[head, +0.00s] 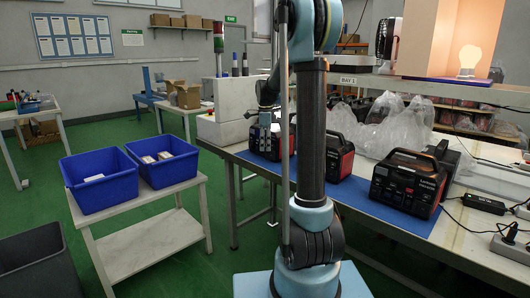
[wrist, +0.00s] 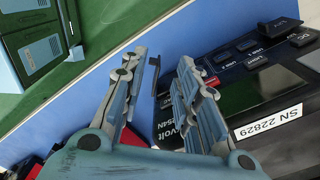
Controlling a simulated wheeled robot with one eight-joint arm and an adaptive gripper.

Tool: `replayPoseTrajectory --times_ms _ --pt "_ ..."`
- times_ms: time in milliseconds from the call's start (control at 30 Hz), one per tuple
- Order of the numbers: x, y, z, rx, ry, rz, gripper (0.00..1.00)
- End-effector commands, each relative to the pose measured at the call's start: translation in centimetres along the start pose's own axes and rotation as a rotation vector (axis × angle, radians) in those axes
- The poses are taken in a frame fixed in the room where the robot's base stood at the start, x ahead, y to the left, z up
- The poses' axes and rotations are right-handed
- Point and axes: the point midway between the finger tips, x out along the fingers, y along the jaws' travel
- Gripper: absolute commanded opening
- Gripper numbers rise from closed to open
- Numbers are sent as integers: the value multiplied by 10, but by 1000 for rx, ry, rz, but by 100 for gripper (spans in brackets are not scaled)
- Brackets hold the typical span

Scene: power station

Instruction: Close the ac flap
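A black power station (wrist: 235,58) fills the right of the wrist view, with printed button labels, a dark screen and a white "SN 22829" sticker. A thin dark piece (wrist: 155,78), possibly the ac flap seen edge-on, stands out at its near edge, between my fingers. My gripper (wrist: 168,62) is open, its fingers on either side of that piece; I cannot tell whether either touches it. In the head view, my gripper (head: 266,118) is low over the leftmost power station (head: 262,146) on the bench, partly behind my arm. The flap cannot be made out there.
Another power station (head: 338,156) stands just right of my arm, and one more (head: 408,182) stands further right on the blue mat (head: 377,213). Clear plastic bags (head: 400,128) lie behind them. Two blue bins (head: 100,180) (head: 163,160) stand on a side table at left.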

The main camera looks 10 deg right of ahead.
Motion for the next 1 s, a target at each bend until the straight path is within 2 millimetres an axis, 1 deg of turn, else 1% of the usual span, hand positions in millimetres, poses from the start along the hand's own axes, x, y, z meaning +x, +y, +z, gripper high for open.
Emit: replayPoseTrajectory --times_ms 33,200,400,733,767,833,933,1000 --pt "-8 0 0 0 0 0 30" --pt "-28 0 0 0 0 0 30" --pt "-41 0 0 0 0 1 30" --pt "-44 1 0 0 0 1 30" --pt "-44 1 0 0 0 1 24" --pt "-44 2 0 -4 0 0 24" --pt "-45 8 -2 -25 -1 -2 24" --pt "-47 16 -4 -55 -1 -5 24"
